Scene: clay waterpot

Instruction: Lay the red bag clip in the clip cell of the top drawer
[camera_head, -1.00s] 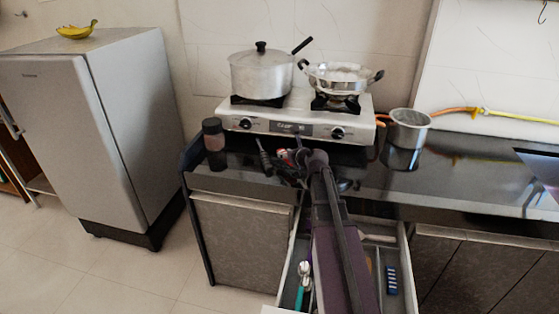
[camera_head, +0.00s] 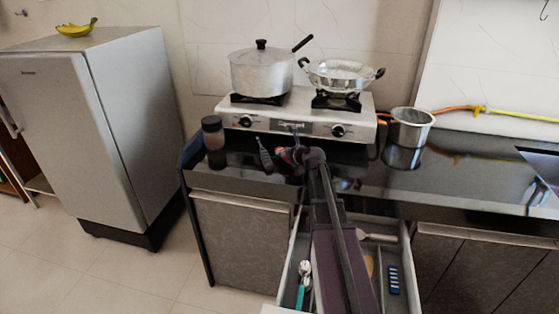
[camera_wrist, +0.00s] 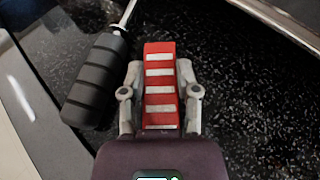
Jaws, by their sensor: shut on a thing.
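The red bag clip (camera_wrist: 161,85), with pale crossbars, is held between the fingers of my gripper (camera_wrist: 161,90) in the wrist view. My gripper is shut on it over the black speckled counter. In the head view my gripper (camera_head: 287,152) is at the counter in front of the stove, and the clip shows only as a small red patch (camera_head: 281,153). The open top drawer (camera_head: 404,262) is below the counter, partly hidden by my arm. It holds a blue clip-like item (camera_head: 393,280), spoons (camera_head: 304,268) and a teal-handled tool (camera_head: 301,293). I cannot tell which cell is the clip cell.
A black-handled tool (camera_wrist: 95,80) lies on the counter close left of my gripper. A dark jar (camera_head: 213,142) stands at the left counter end. The stove (camera_head: 300,118) with two pans is behind. A metal pot (camera_head: 410,125) stands to the right.

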